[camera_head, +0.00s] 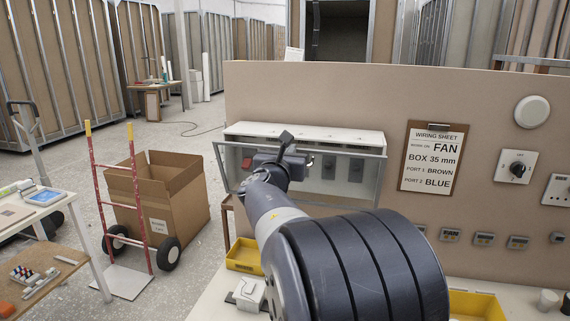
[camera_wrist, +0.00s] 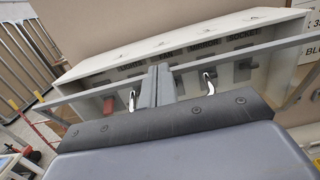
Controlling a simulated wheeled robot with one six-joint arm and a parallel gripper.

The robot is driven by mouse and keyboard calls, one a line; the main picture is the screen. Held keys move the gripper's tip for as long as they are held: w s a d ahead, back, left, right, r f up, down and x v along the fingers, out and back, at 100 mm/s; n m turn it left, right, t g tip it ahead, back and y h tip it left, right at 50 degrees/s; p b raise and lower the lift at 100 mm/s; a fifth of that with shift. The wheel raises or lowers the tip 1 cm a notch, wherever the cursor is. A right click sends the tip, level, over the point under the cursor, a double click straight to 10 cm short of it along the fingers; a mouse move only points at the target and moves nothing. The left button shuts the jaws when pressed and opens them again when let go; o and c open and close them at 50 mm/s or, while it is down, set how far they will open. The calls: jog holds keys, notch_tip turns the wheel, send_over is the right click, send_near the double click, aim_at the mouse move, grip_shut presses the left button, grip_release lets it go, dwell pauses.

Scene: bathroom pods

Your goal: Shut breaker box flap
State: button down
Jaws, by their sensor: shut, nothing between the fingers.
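The breaker box (camera_head: 300,130) is a pale box fixed to the beige panel, with switches inside. Its clear, grey-framed flap (camera_head: 345,153) stands partly open, its upper edge leaning out from the box front. In the wrist view the flap's upper bar (camera_wrist: 225,60) crosses the picture, with the box (camera_wrist: 150,55) and its labels behind it. My gripper (camera_head: 285,139) is at the middle of that bar. Its fingers (camera_wrist: 157,72) are together and empty. I cannot tell whether they touch the bar. My wrist hides part of the lower flap.
A wiring sheet on a clipboard (camera_head: 432,157) hangs right of the box, near switches and a socket. A yellow tray (camera_head: 244,256) lies on the bench below. A cardboard box (camera_head: 170,205) and a red hand truck (camera_head: 105,205) stand on the floor at left.

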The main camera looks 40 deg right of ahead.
jog(key=shift+w+d+r, duration=0.35)
jog(key=shift+w+d, duration=0.2)
jog(key=shift+d, duration=0.15)
jog(key=shift+w+d+r, duration=0.1)
jog(key=shift+w+d, duration=0.1)
dwell(0.8)
